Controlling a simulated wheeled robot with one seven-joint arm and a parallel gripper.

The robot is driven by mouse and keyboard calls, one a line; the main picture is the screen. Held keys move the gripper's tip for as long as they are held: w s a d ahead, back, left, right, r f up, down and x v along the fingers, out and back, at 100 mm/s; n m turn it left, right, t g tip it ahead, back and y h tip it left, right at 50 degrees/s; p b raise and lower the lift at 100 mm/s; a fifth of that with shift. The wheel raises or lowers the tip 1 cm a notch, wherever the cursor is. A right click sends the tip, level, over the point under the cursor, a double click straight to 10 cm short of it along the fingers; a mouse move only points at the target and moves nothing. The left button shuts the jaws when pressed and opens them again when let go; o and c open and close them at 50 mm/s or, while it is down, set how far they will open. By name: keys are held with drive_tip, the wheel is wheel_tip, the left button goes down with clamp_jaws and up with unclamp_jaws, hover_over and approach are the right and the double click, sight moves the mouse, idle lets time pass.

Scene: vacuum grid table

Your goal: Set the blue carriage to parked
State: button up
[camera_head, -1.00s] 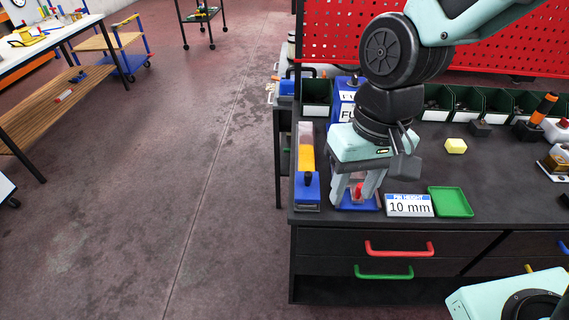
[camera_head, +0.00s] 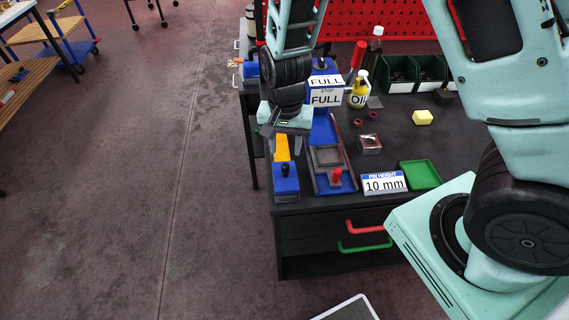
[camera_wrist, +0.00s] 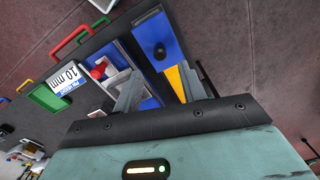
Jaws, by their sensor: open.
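The blue carriage (camera_head: 286,186), a blue block with a black knob on top, is at the front end of a narrow track with a yellow-orange strip (camera_head: 281,148) at the table's left edge. The carriage also shows in the wrist view (camera_wrist: 163,32), with the strip (camera_wrist: 176,82) beyond it. My gripper (camera_head: 285,133) is over the strip, behind the carriage. In the wrist view my gripper (camera_wrist: 168,88) has its fingers apart with nothing held between them. It does not touch the carriage's knob. Part of the track is hidden under my gripper.
Right beside it is a blue fixture (camera_head: 322,187) with a grey slide and red knob (camera_head: 337,176). A "10 mm" sign (camera_head: 384,183), green tray (camera_head: 420,174) and clear block (camera_head: 369,144) lie further right. A "FULL" box (camera_head: 326,92) and oil bottle (camera_head: 359,90) stand behind.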

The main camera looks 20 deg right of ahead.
sight(285, 164)
wheel_tip(285, 164, down, 8)
drive_tip(key=shift+f+p, duration=0.2)
drive_tip(key=shift+p, duration=0.4)
clamp_jaws()
